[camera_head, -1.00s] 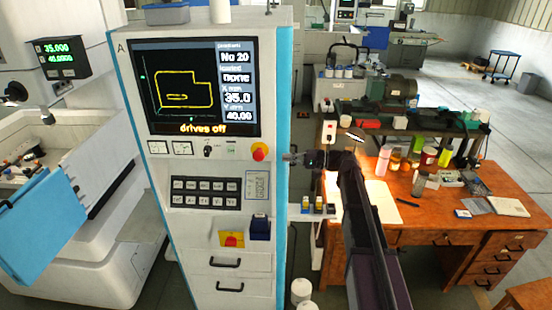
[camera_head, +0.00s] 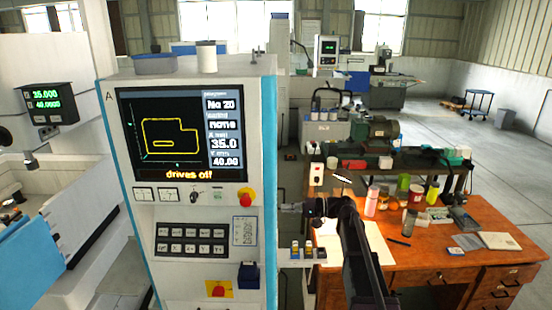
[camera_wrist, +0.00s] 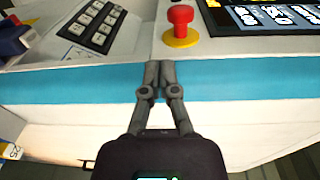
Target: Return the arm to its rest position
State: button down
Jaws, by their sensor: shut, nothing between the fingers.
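My gripper (camera_head: 286,207) is at the right edge of the control cabinet (camera_head: 143,92), with my dark arm reaching up from the lower right. In the wrist view my gripper (camera_wrist: 153,72) is shut with its fingertips together and nothing between them. The fingertips lie in front of the cabinet's blue edge strip (camera_wrist: 80,84); I cannot tell whether they touch it. The red emergency stop button (camera_head: 245,196) on its yellow base is close by. It also shows in the wrist view (camera_wrist: 181,18), just beyond the fingertips.
The cabinet screen (camera_head: 181,134) reads "drives off". A small shelf with little boxes (camera_head: 302,251) sits beside the cabinet, below my gripper. A wooden desk (camera_head: 440,262) with bottles and jars stands to the right. Open floor (camera_head: 440,117) lies behind it.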

jog(key=s+d+f+g+h+b, duration=0.1)
jog(key=s+f+h+b, duration=0.4)
jog(key=f, duration=0.5)
jog(key=s+d+f+h+b, duration=0.15)
jog(key=s+f+h, duration=0.25)
jog(key=s+f, duration=0.5)
jog(key=s+d+f+n+h+b, duration=0.1)
jog(key=s+d+f+h+b, duration=0.6)
jog(key=f, duration=0.6)
jog(key=shift+s+d+n+g+h, duration=0.3)
jog(key=shift+s+d+h, duration=0.4)
jog(key=shift+s+d, duration=0.45)
jog(key=shift+a, duration=0.15)
